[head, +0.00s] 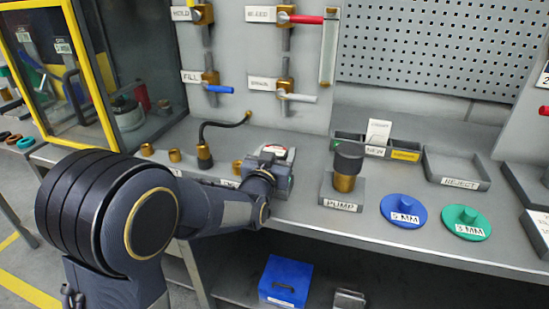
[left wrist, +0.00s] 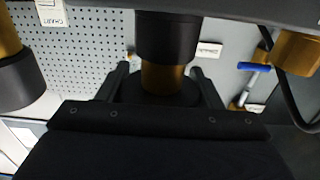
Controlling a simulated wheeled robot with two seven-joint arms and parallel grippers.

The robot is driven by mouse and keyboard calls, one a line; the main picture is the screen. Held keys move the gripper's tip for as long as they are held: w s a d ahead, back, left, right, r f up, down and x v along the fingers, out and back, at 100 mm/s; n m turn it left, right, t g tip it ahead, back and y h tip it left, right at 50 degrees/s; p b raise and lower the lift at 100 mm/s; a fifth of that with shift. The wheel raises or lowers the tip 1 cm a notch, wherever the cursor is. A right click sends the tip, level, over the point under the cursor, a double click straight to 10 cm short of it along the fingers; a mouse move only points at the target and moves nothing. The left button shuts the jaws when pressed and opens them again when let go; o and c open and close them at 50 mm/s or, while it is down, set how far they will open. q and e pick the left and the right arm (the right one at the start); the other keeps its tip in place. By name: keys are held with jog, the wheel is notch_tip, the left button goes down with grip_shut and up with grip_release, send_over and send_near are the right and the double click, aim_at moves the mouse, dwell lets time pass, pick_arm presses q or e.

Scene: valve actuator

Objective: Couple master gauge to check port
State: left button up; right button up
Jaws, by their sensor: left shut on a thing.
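My left gripper (head: 266,182) reaches in from the left to a grey block-like stand (head: 285,180) on the bench. A gauge-like part with a white face and red edge (head: 277,151) shows on top of it, just beyond the gripper. In the left wrist view, the fingers (left wrist: 162,85) are on both sides of a part with a black body and brass neck (left wrist: 163,76), which I take to be the master gauge. Its lower end is hidden by the gripper. A small brass fitting (head: 237,167) stands left of the stand; I cannot tell whether it is the check port. My right gripper is out of view.
A black hose with a brass base (head: 204,157) and brass fittings (head: 175,155) stand to the left. The pump (head: 345,180) stands close on the right. Blue (head: 403,210) and green (head: 465,222) discs lie farther right. Valve handles hang on the panel behind.

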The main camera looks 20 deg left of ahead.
pick_arm(q)
jog(key=shift+c, duration=1.1)
jog(key=shift+r, duration=0.1)
